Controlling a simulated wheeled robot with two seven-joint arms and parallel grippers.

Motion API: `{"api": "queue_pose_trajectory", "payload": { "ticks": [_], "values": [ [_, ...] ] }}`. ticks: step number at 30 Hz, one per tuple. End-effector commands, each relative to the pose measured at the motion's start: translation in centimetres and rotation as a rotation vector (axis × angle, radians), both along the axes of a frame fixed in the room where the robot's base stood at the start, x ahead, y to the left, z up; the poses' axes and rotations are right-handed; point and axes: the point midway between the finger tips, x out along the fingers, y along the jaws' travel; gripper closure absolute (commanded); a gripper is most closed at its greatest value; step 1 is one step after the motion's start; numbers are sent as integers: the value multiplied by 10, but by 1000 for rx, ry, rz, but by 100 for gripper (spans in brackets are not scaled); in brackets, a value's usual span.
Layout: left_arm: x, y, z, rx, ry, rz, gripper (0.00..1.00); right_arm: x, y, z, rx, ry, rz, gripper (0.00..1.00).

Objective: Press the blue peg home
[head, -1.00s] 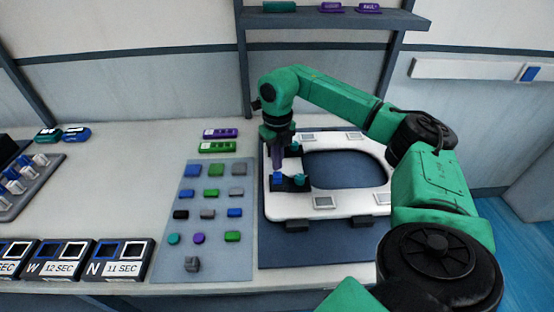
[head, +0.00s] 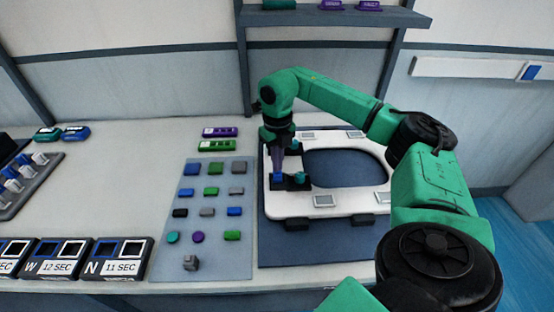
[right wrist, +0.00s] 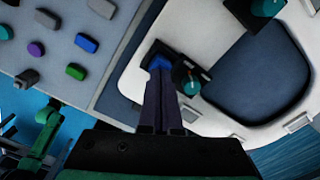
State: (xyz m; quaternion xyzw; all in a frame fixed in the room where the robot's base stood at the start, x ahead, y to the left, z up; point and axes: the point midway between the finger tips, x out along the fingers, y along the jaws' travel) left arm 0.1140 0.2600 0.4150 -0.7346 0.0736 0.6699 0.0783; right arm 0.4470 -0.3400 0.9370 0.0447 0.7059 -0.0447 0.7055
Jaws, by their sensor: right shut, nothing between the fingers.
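The blue peg (right wrist: 160,63) sits in a dark hinge block (head: 291,184) at the near left of the white toilet seat (head: 350,205). My right gripper (head: 277,171) is shut and empty, pointing down with its tips at the top of the blue peg. In the right wrist view the shut dark fingers (right wrist: 160,78) reach the peg, covering part of it. I cannot tell if they touch it. A teal peg (head: 299,176) stands in the same block, just right of the fingers. My left gripper is not in view.
A grey-blue mat (head: 207,262) with several coloured pieces lies left of the seat. Two labelled blocks, purple and green (head: 217,146), lie behind it. Another teal peg (right wrist: 268,8) stands at the seat's other hinge. A shelf (head: 300,19) hangs behind the arm.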

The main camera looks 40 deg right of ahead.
Motion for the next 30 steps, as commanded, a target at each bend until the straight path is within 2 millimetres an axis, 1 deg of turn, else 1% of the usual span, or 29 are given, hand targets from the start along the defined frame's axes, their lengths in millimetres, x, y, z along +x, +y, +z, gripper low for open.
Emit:
{"api": "queue_pose_trajectory", "payload": {
  "ticks": [21, 30],
  "values": [
    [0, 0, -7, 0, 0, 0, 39, 0, 0, -12, 0, 1, 0, 100],
    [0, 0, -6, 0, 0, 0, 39, 0, 0, -11, 0, 1, 1, 100]
  ]
}}
